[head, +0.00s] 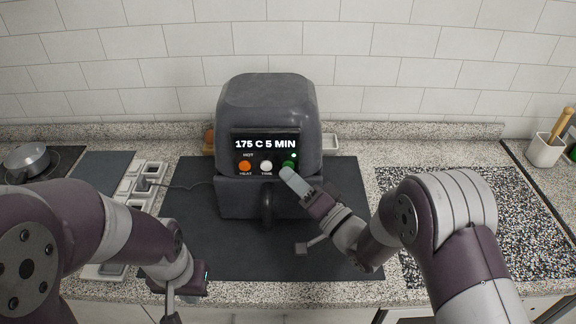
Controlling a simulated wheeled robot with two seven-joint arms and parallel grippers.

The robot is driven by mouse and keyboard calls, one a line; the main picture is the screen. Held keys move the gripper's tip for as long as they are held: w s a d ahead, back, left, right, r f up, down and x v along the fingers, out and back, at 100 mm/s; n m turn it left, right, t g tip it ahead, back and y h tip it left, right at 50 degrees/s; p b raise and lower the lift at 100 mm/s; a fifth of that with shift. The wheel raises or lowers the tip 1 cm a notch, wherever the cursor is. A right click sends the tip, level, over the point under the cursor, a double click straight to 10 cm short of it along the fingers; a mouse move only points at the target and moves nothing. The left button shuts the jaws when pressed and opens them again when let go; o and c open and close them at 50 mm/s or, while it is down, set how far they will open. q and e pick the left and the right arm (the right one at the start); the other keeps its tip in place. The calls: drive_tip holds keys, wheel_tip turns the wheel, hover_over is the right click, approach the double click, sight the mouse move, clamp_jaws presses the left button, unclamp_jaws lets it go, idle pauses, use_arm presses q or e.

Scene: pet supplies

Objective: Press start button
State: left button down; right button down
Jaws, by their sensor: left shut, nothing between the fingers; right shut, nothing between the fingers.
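A dark grey air-fryer-like appliance (267,110) stands on a dark mat on the counter. Its display (266,145) reads "175 C 5 MIN", with "HOT" below. Under it are an orange button (245,166), a white button (266,166) and a green button (289,166) at the right, with a small green light above it. My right gripper (290,176) is shut, its tip at the green button and covering its lower part; I cannot tell if it touches. My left gripper (171,319) is shut and empty at the counter's front edge, partly cut off by the frame.
The dark mat (195,240) is mostly bare around the appliance. A pot (27,160) sits on a hob at the left, near white trays (140,190). A speckled board (490,210) lies at the right, with a utensil holder (543,150) behind it.

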drive_tip(key=shift+s, duration=0.55)
drive_tip(key=s+p, duration=0.1)
drive_tip(key=s, duration=0.4)
idle(0.8)
